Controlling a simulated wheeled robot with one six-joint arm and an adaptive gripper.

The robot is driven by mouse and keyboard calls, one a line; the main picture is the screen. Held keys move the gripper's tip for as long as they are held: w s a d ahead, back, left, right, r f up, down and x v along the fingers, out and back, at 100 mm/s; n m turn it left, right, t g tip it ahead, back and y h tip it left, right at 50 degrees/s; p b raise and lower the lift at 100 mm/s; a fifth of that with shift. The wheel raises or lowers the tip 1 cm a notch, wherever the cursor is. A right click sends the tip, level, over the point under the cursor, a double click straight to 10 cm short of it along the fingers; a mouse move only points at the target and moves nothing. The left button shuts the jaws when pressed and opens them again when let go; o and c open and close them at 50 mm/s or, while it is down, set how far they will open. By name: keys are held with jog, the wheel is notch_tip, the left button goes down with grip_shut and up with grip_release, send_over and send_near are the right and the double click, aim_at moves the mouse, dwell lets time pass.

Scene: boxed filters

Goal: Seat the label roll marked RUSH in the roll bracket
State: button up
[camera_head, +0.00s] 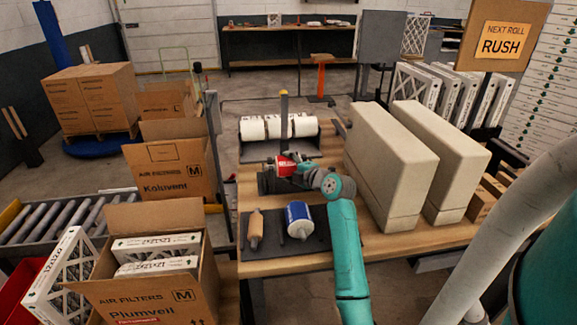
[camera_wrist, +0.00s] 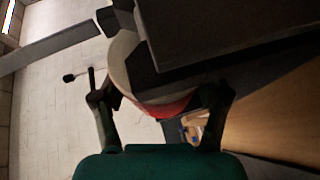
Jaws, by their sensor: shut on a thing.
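My gripper (camera_head: 297,168) is shut on a roll with a red band (camera_head: 284,166), above the wooden table near its left side. In the wrist view the fingers (camera_wrist: 160,108) lie on either side of the pale roll with its red edge (camera_wrist: 168,106). No marking on this roll can be read. A dark block covers part of the roll in the wrist view. A dark rack (camera_head: 290,154) holding white rolls (camera_head: 281,127) stands just behind my gripper. Which part is the roll bracket I cannot tell. A sign (camera_head: 502,40) reads NEXT ROLL RUSH.
Two tall beige blocks (camera_head: 392,165) stand to the right of my arm. Open filter cartons (camera_head: 150,285) stand left of the table.

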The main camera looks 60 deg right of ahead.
jog(key=shift+f, duration=0.55)
jog(key=o, duration=1.4)
jog(key=shift+c, duration=0.2)
jog(key=shift+o, duration=1.1)
jog(key=shift+f, duration=0.1)
jog(key=shift+f, duration=0.1)
jog(key=shift+s+a, duration=0.1)
jog(key=shift+s+a, duration=0.1)
jog(key=shift+s, duration=0.45)
jog(key=shift+r+v, duration=0.25)
jog(key=shift+v, duration=1.5)
jog(key=shift+r+v, duration=0.25)
jog(key=shift+v, duration=1.45)
jog(key=shift+w, duration=0.1)
